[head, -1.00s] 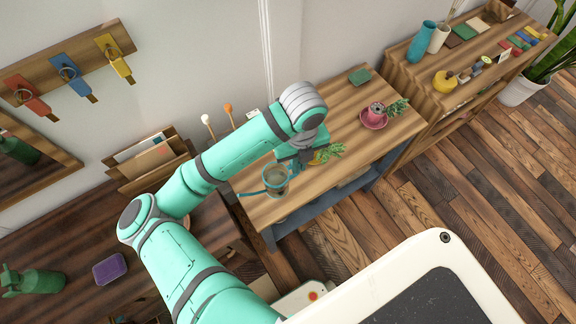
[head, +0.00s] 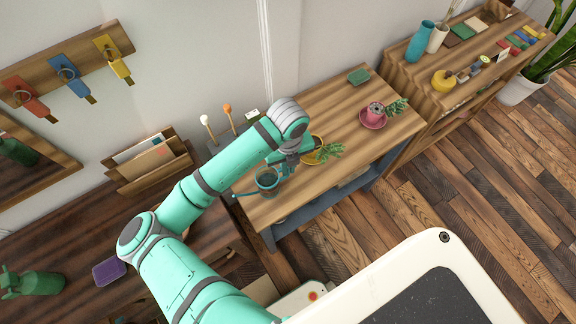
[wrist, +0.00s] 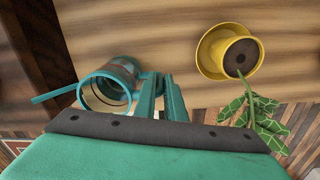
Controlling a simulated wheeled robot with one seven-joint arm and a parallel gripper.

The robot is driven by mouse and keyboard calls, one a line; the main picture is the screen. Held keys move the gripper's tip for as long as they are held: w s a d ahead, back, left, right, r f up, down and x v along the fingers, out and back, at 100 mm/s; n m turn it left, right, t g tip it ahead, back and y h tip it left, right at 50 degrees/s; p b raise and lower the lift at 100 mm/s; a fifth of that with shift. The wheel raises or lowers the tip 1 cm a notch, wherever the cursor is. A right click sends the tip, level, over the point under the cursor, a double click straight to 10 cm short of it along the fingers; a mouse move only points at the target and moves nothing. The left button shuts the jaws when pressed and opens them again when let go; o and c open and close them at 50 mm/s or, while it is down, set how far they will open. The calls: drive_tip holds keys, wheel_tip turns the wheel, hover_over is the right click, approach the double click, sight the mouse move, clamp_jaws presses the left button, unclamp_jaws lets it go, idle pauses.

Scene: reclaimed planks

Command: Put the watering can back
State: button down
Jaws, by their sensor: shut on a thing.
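The watering can (head: 267,181) is teal with a thin spout pointing left and an open top. It is over the left end of the wooden bench (head: 290,207); I cannot tell whether its base touches the wood. My gripper (head: 287,170) is shut on the can's right side, where the handle would be. In the wrist view the can (wrist: 113,86) is just left of my gripper's teal fingers (wrist: 163,98). The fingers hide the gripped part.
A yellow pot (wrist: 241,55) on a yellow saucer, with a leafy plant, stands close right of my gripper. The bench's front middle is clear.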

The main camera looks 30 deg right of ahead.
drive_tip(key=shift+f, duration=0.15)
drive_tip(key=c, duration=1.8)
unclamp_jaws()
wheel_tip(320, 180, up, 12)
drive_tip(key=shift+r, duration=0.2)
